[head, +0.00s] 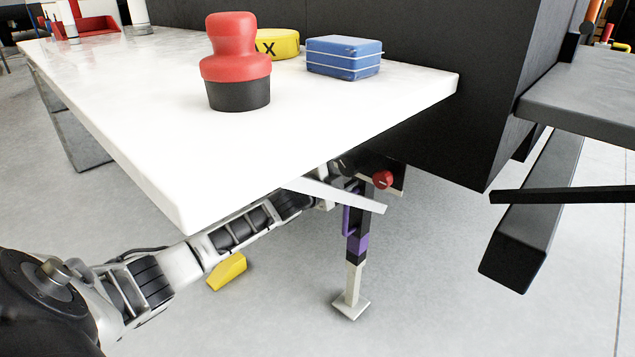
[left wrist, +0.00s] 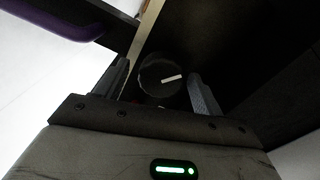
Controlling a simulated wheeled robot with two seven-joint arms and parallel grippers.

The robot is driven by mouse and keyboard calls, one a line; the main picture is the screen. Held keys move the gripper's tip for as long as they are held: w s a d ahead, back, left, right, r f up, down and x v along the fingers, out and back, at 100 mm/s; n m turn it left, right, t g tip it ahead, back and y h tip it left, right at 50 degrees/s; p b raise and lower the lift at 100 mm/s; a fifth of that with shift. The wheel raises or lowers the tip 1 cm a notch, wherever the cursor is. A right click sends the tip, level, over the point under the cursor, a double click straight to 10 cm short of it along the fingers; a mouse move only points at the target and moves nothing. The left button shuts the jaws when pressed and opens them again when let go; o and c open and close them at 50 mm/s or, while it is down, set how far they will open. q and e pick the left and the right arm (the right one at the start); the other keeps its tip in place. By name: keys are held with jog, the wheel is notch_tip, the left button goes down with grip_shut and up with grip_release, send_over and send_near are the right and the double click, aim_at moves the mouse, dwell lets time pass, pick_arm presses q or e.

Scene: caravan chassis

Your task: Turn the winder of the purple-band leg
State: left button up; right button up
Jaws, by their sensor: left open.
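The purple-band leg (head: 357,245) stands upright on the floor below the table corner, with a pale foot and a purple side handle. A red knob (head: 383,180) shows beside its top in the head view. In the left wrist view, a dark round knob (left wrist: 160,78) with a white mark sits between the fingers, with a little red below it; I cannot tell whether it is the same knob. My left gripper (left wrist: 160,85) is open, one finger on each side of this dark knob, with no clear contact. In the head view the left gripper (head: 345,172) is partly hidden near the leg top.
A white tabletop (head: 130,110) overhangs my left arm. On it stand a red and black object (head: 237,65), a yellow item (head: 278,43) and a blue box (head: 343,58). A yellow block (head: 227,271) lies below. A dark beam (head: 530,225) is at right.

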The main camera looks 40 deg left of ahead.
pick_arm(q)
jog(key=s+a+p, duration=0.1)
jog(key=s+p, duration=0.3)
jog(key=s, duration=1)
jog(key=shift+s, duration=0.15)
pick_arm(e)
jog(key=shift+s+d+f+n+g+h, duration=0.2)
jog(key=shift+d+f+n+g+h, duration=0.15)
jog(key=shift+f+h, duration=0.1)
jog(key=shift+s+d+f+n+g+h, duration=0.15)
jog(key=shift+d+f+n+g+h, duration=0.2)
jog(key=shift+f, duration=0.1)
pick_arm(q)
jog(key=shift+a, duration=0.1)
